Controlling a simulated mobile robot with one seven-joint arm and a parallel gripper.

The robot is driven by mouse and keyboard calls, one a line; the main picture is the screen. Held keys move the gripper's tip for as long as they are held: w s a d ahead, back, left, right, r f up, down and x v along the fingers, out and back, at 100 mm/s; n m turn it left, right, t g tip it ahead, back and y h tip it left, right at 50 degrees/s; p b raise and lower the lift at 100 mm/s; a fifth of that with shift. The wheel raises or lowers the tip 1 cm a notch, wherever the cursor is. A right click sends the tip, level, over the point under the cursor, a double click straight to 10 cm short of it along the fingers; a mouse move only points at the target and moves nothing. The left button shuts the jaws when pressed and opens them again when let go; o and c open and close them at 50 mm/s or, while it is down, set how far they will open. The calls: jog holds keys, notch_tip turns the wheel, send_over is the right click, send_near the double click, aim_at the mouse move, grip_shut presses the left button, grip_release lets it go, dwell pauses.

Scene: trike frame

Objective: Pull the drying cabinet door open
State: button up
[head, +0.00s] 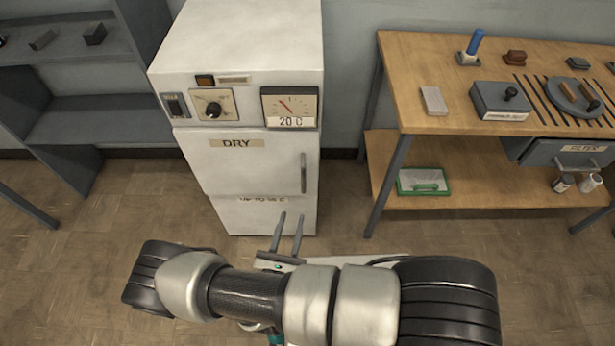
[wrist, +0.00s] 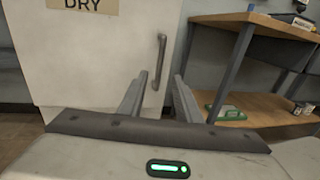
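The white drying cabinet (head: 235,60) stands against the wall in the head view. Its door (head: 250,165), labelled DRY, looks shut. A vertical metal handle (head: 303,173) is near the door's right edge. In the wrist view the door (wrist: 95,60) fills the left and the handle (wrist: 158,62) shows above the fingers. My gripper (head: 287,222) is open and empty, in front of the cabinet's lower right part. Its two fingers (wrist: 157,95) stand apart in the wrist view, pointing toward the cabinet, with the handle beyond them. No contact with the handle shows.
A wooden workbench (head: 415,75) with a lower shelf stands right of the cabinet and holds blocks, a grey box and a green tray (head: 423,181). Grey shelving (head: 95,118) is on the left. The floor (head: 80,270) before the cabinet is clear apart from my arm.

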aim_at(303, 179)
jog(key=x, duration=1.6)
jog(key=shift+d+b, duration=0.1)
jog(key=shift+b, duration=0.3)
grip_shut()
